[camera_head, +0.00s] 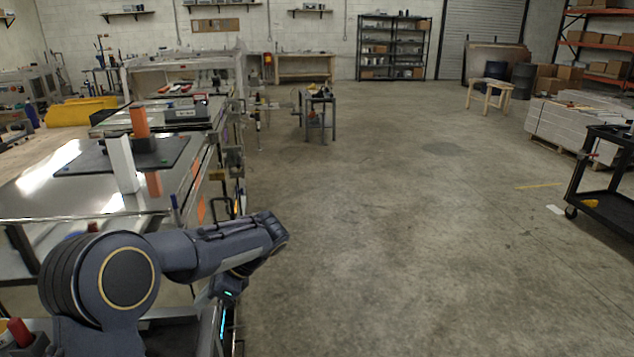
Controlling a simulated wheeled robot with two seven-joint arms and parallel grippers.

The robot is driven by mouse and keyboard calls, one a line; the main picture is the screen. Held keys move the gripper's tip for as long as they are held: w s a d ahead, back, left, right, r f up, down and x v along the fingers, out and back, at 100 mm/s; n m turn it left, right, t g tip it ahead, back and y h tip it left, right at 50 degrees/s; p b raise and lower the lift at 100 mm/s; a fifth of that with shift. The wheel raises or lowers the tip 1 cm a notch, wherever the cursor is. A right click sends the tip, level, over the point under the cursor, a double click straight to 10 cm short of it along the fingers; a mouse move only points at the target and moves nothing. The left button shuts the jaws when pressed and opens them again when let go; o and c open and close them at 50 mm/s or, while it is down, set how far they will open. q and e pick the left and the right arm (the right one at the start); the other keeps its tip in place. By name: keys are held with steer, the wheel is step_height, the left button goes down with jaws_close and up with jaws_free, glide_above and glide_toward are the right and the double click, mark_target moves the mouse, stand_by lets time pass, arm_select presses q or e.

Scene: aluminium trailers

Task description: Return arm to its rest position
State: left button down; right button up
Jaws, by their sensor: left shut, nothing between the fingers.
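My left arm comes in at the lower left, bends at a round joint and reaches right. My left gripper (268,231) is at its far end, shut and empty. It is beyond the right edge of the metal-topped table (50,205), in front of open floor, and appears apart from any object. Its fingertips are small and dark, hard to make out. My right arm and gripper are not in view.
A white upright block (122,163) and an orange block (141,121) stand on or near a black mat (85,158) on the table. A black cart (600,205) stands far right. The concrete floor (400,230) between is clear.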

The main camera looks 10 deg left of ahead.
arm_select(q)
steer(key=s+d+r+n+t+h, duration=0.25)
steer(key=s+n+h, duration=0.45)
steer(key=s, duration=0.8)
steer(key=s+d+f+n+t+h, duration=0.1)
steer(key=s+d+n+t+h, duration=0.4)
steer(key=s+d+n, duration=0.3)
steer(key=shift+s+d+n+t, duration=0.15)
steer(key=shift+s+n+t, duration=0.35)
steer(key=shift+s, duration=0.3)
